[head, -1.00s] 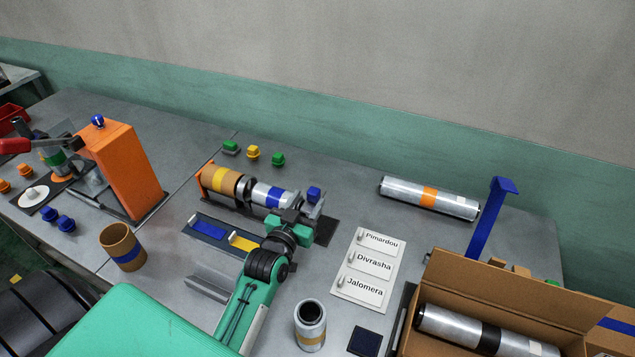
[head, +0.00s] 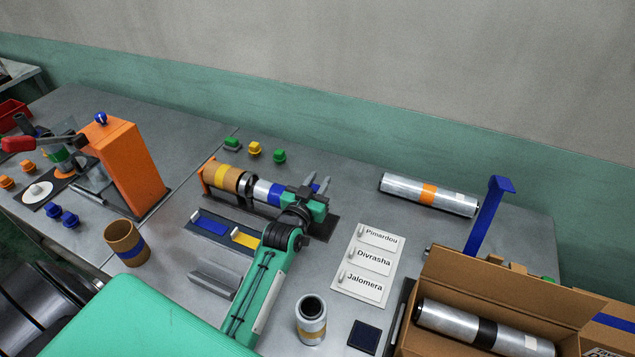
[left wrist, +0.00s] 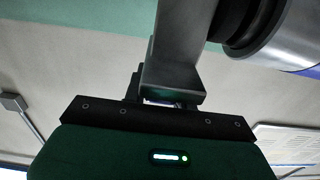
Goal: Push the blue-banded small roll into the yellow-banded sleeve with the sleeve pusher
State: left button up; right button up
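The brown yellow-banded sleeve (head: 221,177) lies in an orange-ended holder on the bench. The silver blue-banded small roll (head: 263,190) lies in line with it, to its right, past a dark ring (head: 245,184). A silver cylinder with a dark ring also shows at the top right of the left wrist view (left wrist: 290,38). My right gripper is not in view.
An orange press (head: 130,165) and a blue-banded sleeve (head: 125,243) stand left. A yellow-banded roll (head: 311,318) stands upright in front. A name board (head: 365,300), an orange-banded roll (head: 428,195) and an open carton (head: 500,275) are right. Coloured knobs (head: 254,149) sit behind.

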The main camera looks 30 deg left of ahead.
pick_arm(q)
grip_shut()
jog(key=shift+a, duration=0.45)
jog(key=a, duration=0.5)
jog(key=a+b, duration=0.1)
jog(key=a, duration=0.5)
jog(key=s+a, duration=0.1)
jog(key=a, duration=0.4)
jog(key=shift+a, duration=0.15)
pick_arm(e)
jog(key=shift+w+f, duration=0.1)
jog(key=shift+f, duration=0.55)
pick_arm(q)
jog(key=o, duration=0.7)
grip_release()
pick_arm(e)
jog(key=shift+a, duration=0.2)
